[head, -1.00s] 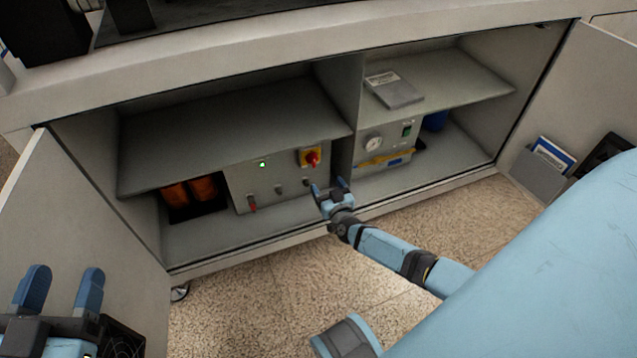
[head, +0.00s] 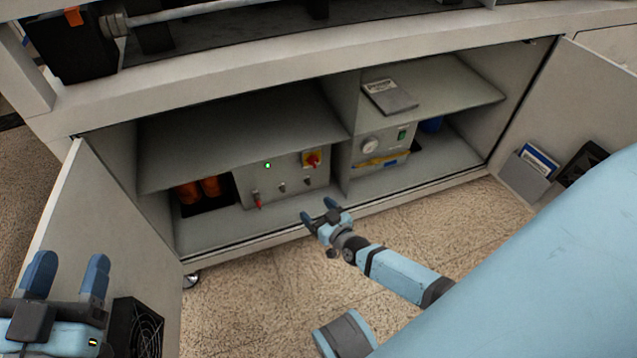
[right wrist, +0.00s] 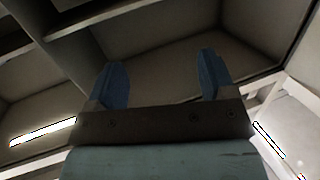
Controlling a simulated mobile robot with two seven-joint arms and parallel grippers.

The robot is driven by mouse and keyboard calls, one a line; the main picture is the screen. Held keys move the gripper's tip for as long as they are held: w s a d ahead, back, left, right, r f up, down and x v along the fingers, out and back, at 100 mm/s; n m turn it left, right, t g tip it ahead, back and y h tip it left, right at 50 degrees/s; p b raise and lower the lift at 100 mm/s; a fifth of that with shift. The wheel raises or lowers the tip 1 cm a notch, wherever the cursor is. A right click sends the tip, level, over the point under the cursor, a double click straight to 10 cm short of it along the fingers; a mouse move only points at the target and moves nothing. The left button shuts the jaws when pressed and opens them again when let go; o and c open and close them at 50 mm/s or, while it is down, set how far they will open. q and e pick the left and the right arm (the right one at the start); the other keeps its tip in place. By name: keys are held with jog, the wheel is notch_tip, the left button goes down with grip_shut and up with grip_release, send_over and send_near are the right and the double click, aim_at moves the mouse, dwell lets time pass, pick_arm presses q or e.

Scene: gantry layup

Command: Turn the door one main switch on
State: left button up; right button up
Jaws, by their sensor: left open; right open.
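The control box (head: 243,183) stands on the cabinet floor in the left bay. On its front are a red rotary switch on a yellow plate (head: 313,160), a lit green lamp (head: 267,166), a red-handled toggle (head: 258,200) and small dark toggles (head: 282,187). My right gripper (head: 319,211) is open and empty, in front of and below the box, apart from it. In the right wrist view its two fingers (right wrist: 163,82) are spread with nothing between them. My left gripper (head: 66,275) is open and empty at the lower left, near the left door. Which switch is the door one main switch I cannot tell.
The left door (head: 92,215) and right door (head: 597,100) stand open. A gauge unit (head: 385,145) sits in the right bay, below a shelf with a booklet (head: 389,97). Orange items (head: 198,190) lie left of the box.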

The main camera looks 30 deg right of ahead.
jog(key=shift+s+a+r+y+p, duration=0.3)
jog(key=shift+s+a+r+p, duration=0.1)
jog(key=shift+s+a+r, duration=0.4)
